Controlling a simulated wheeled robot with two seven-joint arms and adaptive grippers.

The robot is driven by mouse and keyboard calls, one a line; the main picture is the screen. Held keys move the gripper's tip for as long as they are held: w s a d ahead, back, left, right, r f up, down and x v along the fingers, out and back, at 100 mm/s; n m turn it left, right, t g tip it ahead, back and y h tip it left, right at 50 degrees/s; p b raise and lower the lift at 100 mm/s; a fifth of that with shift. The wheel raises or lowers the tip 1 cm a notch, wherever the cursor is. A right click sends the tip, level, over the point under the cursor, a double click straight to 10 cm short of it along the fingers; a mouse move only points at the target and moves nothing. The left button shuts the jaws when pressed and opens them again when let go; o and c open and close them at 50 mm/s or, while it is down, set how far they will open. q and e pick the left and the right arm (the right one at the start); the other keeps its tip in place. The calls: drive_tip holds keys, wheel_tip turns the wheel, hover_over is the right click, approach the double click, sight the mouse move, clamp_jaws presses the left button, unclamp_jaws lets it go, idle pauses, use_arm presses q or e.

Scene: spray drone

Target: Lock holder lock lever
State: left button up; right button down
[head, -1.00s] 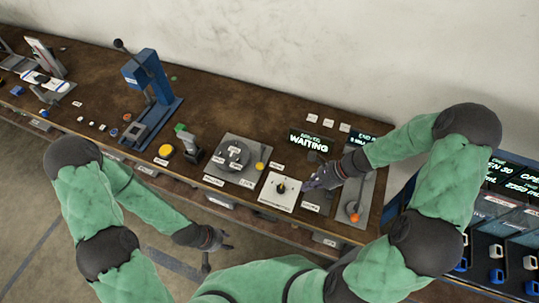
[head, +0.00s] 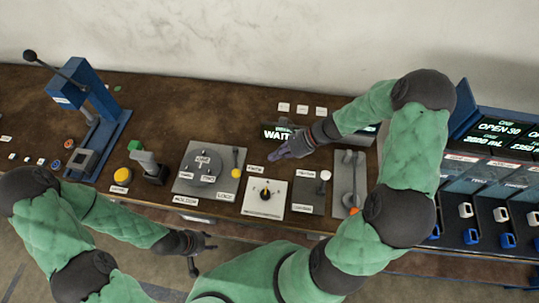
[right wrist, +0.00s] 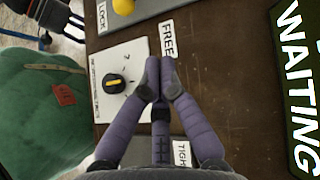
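The holder plate (head: 186,184) is a grey panel with a round holder (head: 203,163) on it. The lock lever (head: 236,160) stands at the plate's right side and ends in a yellow knob (head: 236,173). The knob also shows at the top of the right wrist view (right wrist: 124,6), between the LOCK label (right wrist: 102,15) and the FREE label (right wrist: 168,40). My right gripper (head: 277,155) hovers right of the lever, apart from it. In the right wrist view its fingertips (right wrist: 160,64) are together, with nothing seen between them. My left gripper (head: 208,250) is open and empty before the bench's front edge.
A white dial plate (head: 250,207) with a black-and-yellow dial lies right of the holder plate. A WAITING display (head: 268,133) stands behind my right gripper. A panel with an orange-knobbed lever (head: 353,211) is farther right. A yellow button (head: 121,175) and a blue press (head: 92,100) are left.

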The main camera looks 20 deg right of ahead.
sight(236, 163)
drive_tip(key=b+x, duration=0.1)
drive_tip(key=x, duration=0.7)
drive_tip(key=shift+f+b, duration=0.2)
drive_tip(key=shift+b, duration=0.2)
drive_tip(key=shift+w+a+r, duration=0.2)
drive_tip(key=shift+w+a, duration=0.05)
drive_tip(key=shift+a, duration=0.3)
drive_tip(key=shift+w+a+r, duration=0.2)
drive_tip(key=shift+a, duration=0.35)
drive_tip(key=shift+w+a+r, duration=0.2)
drive_tip(key=shift+w+a, duration=0.05)
drive_tip(key=shift+a, duration=0.4)
drive_tip(key=shift+a+r, duration=0.1)
drive_tip(key=shift+a, duration=0.65)
